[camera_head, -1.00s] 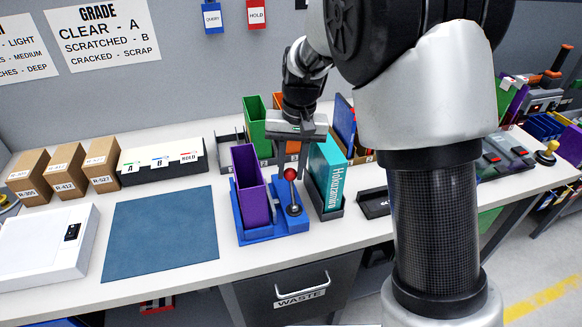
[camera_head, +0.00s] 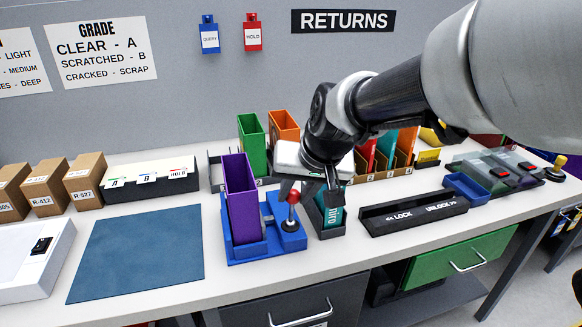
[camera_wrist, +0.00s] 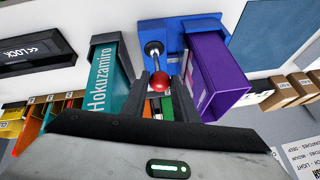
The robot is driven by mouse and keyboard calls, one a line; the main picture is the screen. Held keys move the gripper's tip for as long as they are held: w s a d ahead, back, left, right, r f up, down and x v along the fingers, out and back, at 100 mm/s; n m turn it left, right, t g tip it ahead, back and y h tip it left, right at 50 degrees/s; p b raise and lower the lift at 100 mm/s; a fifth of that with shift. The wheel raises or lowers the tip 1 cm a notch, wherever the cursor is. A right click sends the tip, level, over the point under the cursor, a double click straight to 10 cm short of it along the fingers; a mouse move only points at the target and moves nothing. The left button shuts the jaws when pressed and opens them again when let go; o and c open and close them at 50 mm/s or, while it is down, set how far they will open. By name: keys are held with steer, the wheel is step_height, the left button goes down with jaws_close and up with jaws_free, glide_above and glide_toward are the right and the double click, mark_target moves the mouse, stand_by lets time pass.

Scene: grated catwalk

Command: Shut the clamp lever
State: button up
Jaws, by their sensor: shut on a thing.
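The clamp lever (camera_head: 293,197) has a red ball knob and a metal rod. It stands nearly upright on the blue clamp base (camera_head: 292,239). A tall purple case (camera_head: 242,205) stands in the clamp, left of the lever. My gripper (camera_head: 294,188) reaches down from above and is shut on the lever at its red knob. In the wrist view the red knob (camera_wrist: 160,80) sits at the tips of the dark fingers (camera_wrist: 160,92), with the rod running to the blue base (camera_wrist: 176,35) beyond. The exact finger contact is partly hidden.
A teal Hokuzamiro case (camera_head: 332,216) stands close right of the lever, partly behind my gripper. Green (camera_head: 251,135) and orange (camera_head: 284,127) cases stand behind. The blue mat (camera_head: 137,258) at left is bare.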

steer(key=shift+s+d+f+b, duration=0.2)
steer(key=shift+s+f, duration=0.15)
steer(key=shift+s, duration=0.35)
steer(key=shift+s+d+f+b, duration=0.2)
steer(key=shift+s+f, duration=0.15)
steer(key=shift+s, duration=0.3)
steer(key=shift+s+f, duration=0.1)
steer(key=o, duration=1)
steer(key=p+v, duration=0.1)
steer(key=v, duration=0.4)
steer(key=p+v, duration=0.2)
steer(key=v, duration=0.4)
steer(key=p+v, duration=0.1)
steer(key=v, duration=0.5)
steer(key=shift+r, duration=0.4)
